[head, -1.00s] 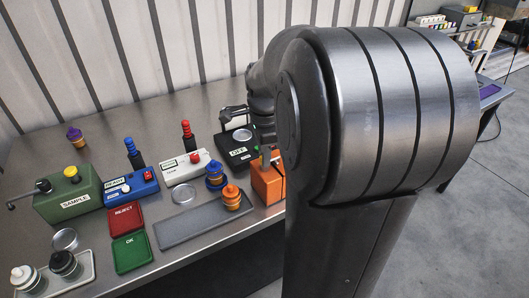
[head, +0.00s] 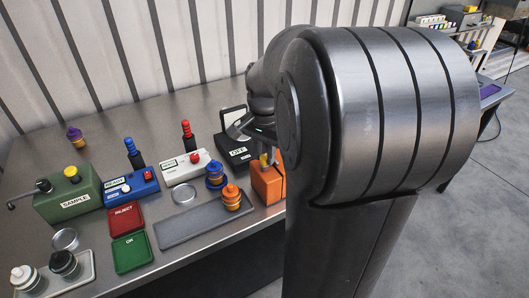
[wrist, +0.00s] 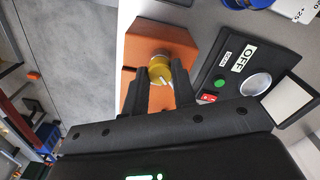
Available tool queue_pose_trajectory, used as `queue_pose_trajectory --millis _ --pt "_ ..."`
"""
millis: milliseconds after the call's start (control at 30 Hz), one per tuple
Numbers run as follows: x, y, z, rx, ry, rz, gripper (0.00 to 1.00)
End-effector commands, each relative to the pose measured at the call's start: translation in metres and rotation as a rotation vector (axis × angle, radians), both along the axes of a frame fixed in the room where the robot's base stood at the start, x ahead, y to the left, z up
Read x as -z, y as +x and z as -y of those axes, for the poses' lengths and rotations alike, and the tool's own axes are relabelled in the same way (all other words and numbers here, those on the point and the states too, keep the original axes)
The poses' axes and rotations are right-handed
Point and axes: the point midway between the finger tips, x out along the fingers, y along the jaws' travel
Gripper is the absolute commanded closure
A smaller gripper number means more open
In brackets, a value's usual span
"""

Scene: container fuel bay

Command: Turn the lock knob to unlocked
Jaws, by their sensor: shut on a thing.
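The lock knob (wrist: 160,70) is a round yellow knob with a pale mark, on the top of an orange box (wrist: 148,48). In the wrist view the fingers of my gripper (wrist: 161,78) stand on either side of the knob and are shut on it. In the head view the orange box (head: 266,184) stands at the right end of the bench, and the yellow knob (head: 264,160) shows small under my gripper. My arm hides part of the box there. I cannot read a lock position on the knob.
A black box marked OFF (wrist: 246,75) with a green button and a silver disc is close beside my gripper. A grey tray (head: 190,230) with an orange jar (head: 231,197) lies left of the orange box. The bench's front edge is close.

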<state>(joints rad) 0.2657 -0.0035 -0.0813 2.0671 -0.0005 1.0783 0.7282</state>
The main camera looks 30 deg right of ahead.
Motion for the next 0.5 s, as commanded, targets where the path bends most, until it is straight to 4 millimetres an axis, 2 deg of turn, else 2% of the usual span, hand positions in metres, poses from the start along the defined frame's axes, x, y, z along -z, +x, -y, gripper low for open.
queue_pose_trajectory --millis 500 --pt "-0.0007 0.0002 -0.0001 -0.482 0.0 0.001 0.98"
